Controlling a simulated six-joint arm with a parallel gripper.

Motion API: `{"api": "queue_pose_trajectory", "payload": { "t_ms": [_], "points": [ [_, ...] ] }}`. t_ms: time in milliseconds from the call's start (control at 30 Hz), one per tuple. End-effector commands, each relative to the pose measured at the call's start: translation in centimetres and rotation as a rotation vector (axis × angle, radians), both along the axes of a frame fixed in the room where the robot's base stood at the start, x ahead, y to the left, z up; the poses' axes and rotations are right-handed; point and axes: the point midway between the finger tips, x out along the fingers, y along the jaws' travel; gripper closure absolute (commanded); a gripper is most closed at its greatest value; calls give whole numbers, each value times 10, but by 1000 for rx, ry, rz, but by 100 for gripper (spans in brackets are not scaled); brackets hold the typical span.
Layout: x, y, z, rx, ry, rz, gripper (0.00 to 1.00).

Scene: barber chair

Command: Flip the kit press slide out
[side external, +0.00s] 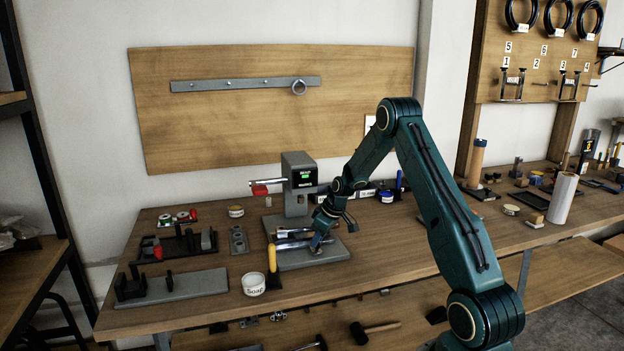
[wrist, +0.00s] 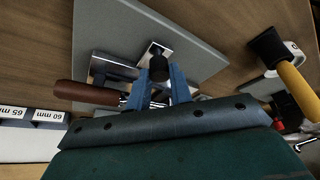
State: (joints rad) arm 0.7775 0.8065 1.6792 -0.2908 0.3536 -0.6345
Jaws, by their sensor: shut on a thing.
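The kit press (side external: 298,184) is a grey upright machine with a small green display and a red-tipped lever at its left. A flat grey base plate (side external: 305,262) lies in front of it and also fills much of the upper wrist view (wrist: 125,22). My gripper (side external: 317,247) reaches down over this plate. In the wrist view its blue fingers (wrist: 161,79) are shut on a black knob (wrist: 158,65). The knob stands on a bright metal slide piece (wrist: 151,48) on the plate. The fingers hide part of the metal behind them.
A brown handle (wrist: 85,93) lies beside the fingers in the wrist view. Black-and-grey fixtures (side external: 172,285) occupy the bench's left. Bare wood lies right of the plate.

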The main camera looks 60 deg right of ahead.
Motion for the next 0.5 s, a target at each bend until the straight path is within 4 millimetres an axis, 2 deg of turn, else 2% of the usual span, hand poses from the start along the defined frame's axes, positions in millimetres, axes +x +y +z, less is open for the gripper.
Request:
{"api": "queue_pose_trajectory", "payload": {
  "t_ms": [233,500],
  "points": [
    [-18,19,-1,3,3,1,100],
    [-23,24,-1,6,6,2,100]
  ]
}}
